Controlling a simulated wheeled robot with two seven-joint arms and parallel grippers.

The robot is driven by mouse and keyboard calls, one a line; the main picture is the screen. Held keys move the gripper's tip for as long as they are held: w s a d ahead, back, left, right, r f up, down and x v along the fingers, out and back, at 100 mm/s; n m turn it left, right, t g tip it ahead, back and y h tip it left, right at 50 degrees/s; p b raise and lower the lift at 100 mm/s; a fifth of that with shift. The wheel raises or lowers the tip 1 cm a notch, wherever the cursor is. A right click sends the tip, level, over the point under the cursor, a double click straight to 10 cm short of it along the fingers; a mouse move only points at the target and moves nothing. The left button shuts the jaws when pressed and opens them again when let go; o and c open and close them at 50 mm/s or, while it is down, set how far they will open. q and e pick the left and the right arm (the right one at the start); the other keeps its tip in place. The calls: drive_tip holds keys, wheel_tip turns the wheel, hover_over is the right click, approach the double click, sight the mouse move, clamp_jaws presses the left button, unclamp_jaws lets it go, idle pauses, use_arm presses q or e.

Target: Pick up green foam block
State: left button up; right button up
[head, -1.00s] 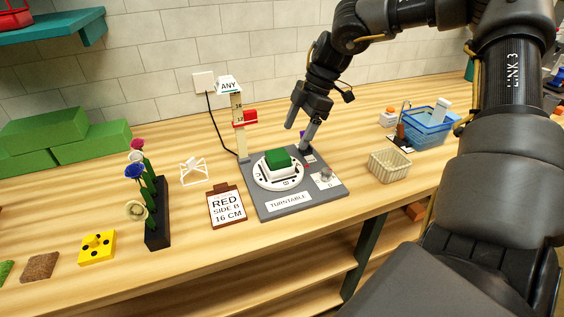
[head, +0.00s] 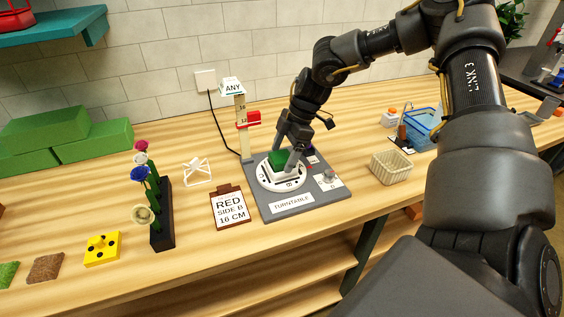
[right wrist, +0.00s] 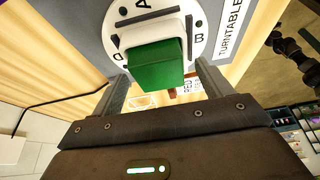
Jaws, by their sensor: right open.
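The green foam block (head: 279,160) sits on a white holder (head: 283,178) in the middle of the round white disc (head: 264,181) of the turntable (head: 322,196). My right gripper (head: 286,157) is over the turntable with its fingers around the block. In the right wrist view the green foam block (right wrist: 158,64) shows between the two fingers of the open right gripper (right wrist: 160,75), with a gap on each side. In the head view one finger hides part of the block. My left gripper is not in view.
A sign reading RED SIDE B 16 CM (head: 230,206) lies left of the turntable. A measuring post (head: 242,125) stands behind it. A woven basket (head: 390,167) and a blue basket (head: 422,128) are on the right. A dark flower rack (head: 162,215) stands at left.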

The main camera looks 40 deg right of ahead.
drive_tip(key=shift+w, duration=0.1)
drive_tip(key=c, duration=1.1)
drive_tip(key=shift+c, duration=0.2)
